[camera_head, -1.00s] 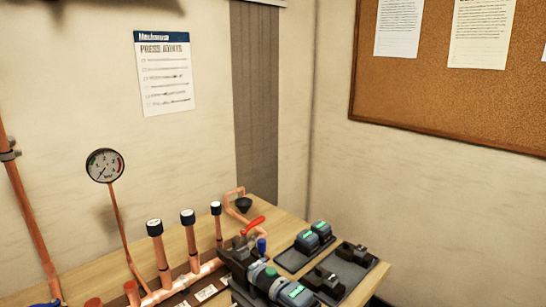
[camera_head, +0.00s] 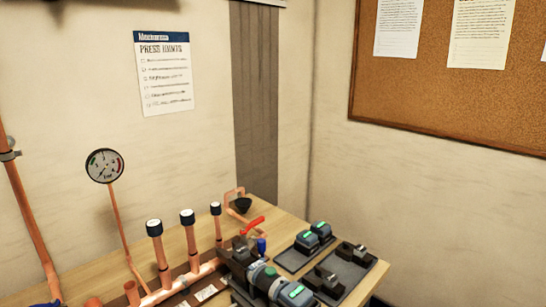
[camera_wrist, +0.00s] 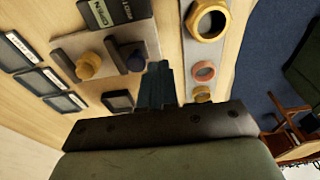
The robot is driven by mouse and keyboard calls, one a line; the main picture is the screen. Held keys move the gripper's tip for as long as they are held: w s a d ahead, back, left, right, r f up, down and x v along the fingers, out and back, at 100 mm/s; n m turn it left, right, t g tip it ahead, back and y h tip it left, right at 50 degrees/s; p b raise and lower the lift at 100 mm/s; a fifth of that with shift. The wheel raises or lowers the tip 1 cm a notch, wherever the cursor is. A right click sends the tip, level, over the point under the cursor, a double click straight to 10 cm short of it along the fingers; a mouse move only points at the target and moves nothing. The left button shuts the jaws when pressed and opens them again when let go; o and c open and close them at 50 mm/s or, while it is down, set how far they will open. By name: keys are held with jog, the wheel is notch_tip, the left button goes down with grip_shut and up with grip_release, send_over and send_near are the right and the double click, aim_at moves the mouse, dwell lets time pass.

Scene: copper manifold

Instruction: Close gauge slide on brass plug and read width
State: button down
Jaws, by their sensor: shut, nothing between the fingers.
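My gripper (camera_wrist: 157,86) shows in the wrist view as dark fingers held together, with nothing between them. It points at a wooden surface, between two light plates. On the left plate (camera_wrist: 128,40) stand a brass plug-like piece (camera_wrist: 90,65) and a dark round piece (camera_wrist: 134,60), both left of the fingers. On the right plate are a large brass ring (camera_wrist: 208,20), a copper ring (camera_wrist: 203,71) and a smaller brass piece (camera_wrist: 201,93). I cannot tell which brass piece is the plug, and I cannot make out the gauge slide. My gripper does not show in the head view.
Dark label tiles (camera_wrist: 40,80) lie at the left of the wrist view.

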jog(key=shift+f, duration=0.15)
jog(key=shift+f, duration=1.2)
jog(key=shift+w+a, duration=1.8)
dwell(1.7)
jog(key=shift+s+d, duration=0.15)
jog(key=shift+d, duration=0.05)
jog(key=shift+s+d, duration=0.25)
jog(key=shift+s, duration=0.05)
jog(key=shift+r, duration=0.1)
dwell(0.3)
jog(key=shift+r, duration=3.4)
